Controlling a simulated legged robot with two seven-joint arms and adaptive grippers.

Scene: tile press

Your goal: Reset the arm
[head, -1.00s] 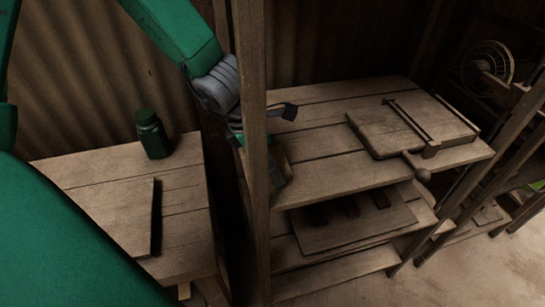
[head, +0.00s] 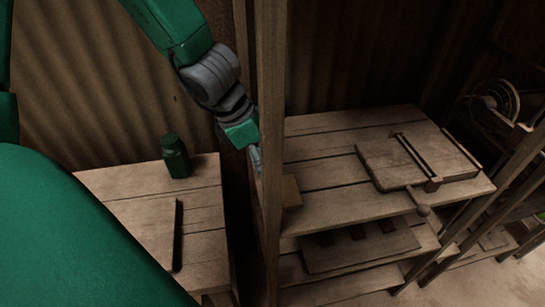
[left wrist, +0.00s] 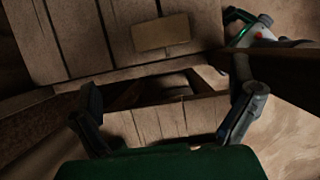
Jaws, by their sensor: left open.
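My left arm comes in from the top left in the head view. Its gripper (head: 255,158) hangs beside the upright wooden post, which hides part of it. In the left wrist view the two dark fingers (left wrist: 166,88) are wide apart with nothing between them. A small wooden block (head: 291,190) lies on the shelf top just right of the post, apart from the gripper. A flat wooden piece (left wrist: 160,33) also lies on planks ahead of the fingers in the wrist view. The wooden press (head: 400,160) with its ball-ended handle (head: 423,210) sits on the same shelf top. My right gripper is not seen.
The wooden post (head: 271,130) stands right against my left gripper. A lower table (head: 150,205) at left holds a dark green jar (head: 175,156) and a thin dark-edged piece (head: 178,235). A lower shelf holds a board (head: 360,247). A round wheel (head: 495,100) stands far right.

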